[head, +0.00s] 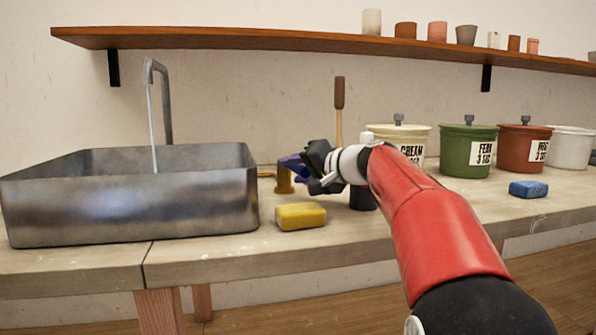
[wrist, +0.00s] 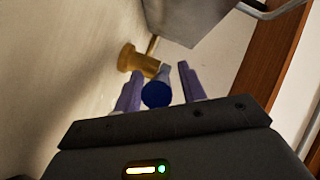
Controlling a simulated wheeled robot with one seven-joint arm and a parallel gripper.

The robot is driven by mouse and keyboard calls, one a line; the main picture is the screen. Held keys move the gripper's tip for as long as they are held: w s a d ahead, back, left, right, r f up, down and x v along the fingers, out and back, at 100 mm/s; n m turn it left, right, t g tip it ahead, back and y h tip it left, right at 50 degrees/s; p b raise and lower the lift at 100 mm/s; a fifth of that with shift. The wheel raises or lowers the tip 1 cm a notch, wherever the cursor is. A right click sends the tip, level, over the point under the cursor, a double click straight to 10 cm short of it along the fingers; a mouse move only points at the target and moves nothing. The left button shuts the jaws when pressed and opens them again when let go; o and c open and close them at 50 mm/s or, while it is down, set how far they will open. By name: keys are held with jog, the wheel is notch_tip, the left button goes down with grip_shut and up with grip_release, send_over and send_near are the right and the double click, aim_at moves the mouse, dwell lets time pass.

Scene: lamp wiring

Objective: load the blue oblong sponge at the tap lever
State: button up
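The blue oblong sponge (head: 528,189) lies on the bench at the right, in front of the red-brown pot, well away from my gripper. The tap lever shows in the wrist view as a brass post (wrist: 133,59) with a grey arm ending in a round dark blue knob (wrist: 156,94). In the head view the brass post (head: 284,181) stands just right of the sink. My gripper (wrist: 160,76) is open, its purple fingers on either side of the knob. It holds nothing. In the head view my gripper (head: 290,164) partly hides the lever.
Water runs from the spout (head: 163,100) into the metal sink (head: 130,212). A yellow sponge (head: 301,217) lies at the bench front. A dark cup (head: 362,199) and a wooden-handled tool (head: 339,100) stand near my arm. Lidded pots, including a green one (head: 467,150), line the back right.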

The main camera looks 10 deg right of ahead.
jog(key=shift+s, duration=0.1)
jog(key=b+v, duration=0.1)
jog(key=v, duration=0.6)
jog(key=shift+s+d+r, duration=0.1)
jog(key=shift+s+d, duration=0.15)
